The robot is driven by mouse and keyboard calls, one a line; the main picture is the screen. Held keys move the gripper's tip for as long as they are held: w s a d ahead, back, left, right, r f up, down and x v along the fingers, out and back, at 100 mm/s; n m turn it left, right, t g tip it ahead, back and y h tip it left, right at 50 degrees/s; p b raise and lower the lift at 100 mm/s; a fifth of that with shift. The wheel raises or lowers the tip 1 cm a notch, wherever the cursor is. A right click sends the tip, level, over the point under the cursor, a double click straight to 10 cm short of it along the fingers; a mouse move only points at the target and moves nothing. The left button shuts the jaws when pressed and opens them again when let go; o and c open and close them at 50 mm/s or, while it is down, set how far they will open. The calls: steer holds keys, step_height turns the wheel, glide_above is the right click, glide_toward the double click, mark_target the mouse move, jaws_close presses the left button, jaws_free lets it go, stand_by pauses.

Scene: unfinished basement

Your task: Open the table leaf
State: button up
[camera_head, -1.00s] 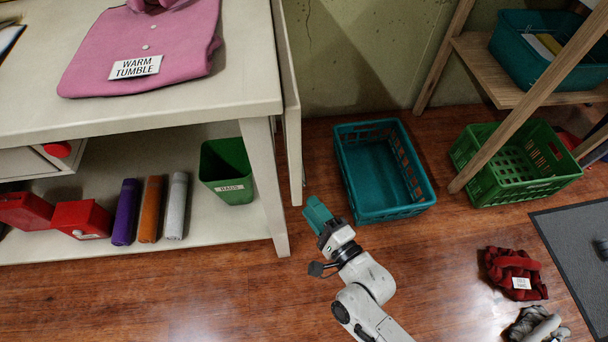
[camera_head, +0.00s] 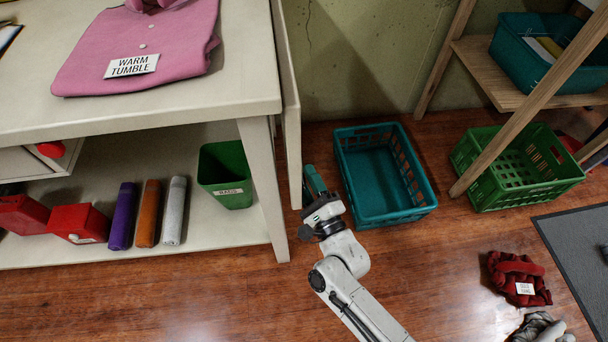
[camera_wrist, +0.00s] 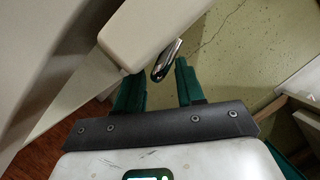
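The cream table (camera_head: 180,105) stands at the left, and its leaf (camera_head: 289,110) hangs straight down along the right end. In the wrist view a pale board edge (camera_wrist: 150,30), apparently the leaf's, lies just beyond my fingers. A shiny metal piece (camera_wrist: 167,60) shows beside that edge, above the gap between the fingers. My gripper (camera_head: 312,178) is by the lower end of the hanging leaf, just right of the table leg. In the wrist view my gripper (camera_wrist: 159,85) has its two green fingers apart with nothing between them. Whether a finger touches the leaf is unclear.
A teal basket (camera_head: 428,206) stands on the floor close right of my gripper. A green crate (camera_head: 520,200) and a wooden shelf (camera_head: 480,68) are farther right. A pink shirt (camera_head: 140,45) lies on the tabletop. Red cloth (camera_head: 518,278) lies on the floor.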

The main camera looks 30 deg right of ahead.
steer(key=shift+x, duration=0.75)
steer(key=shift+c, duration=0.2)
jaws_close()
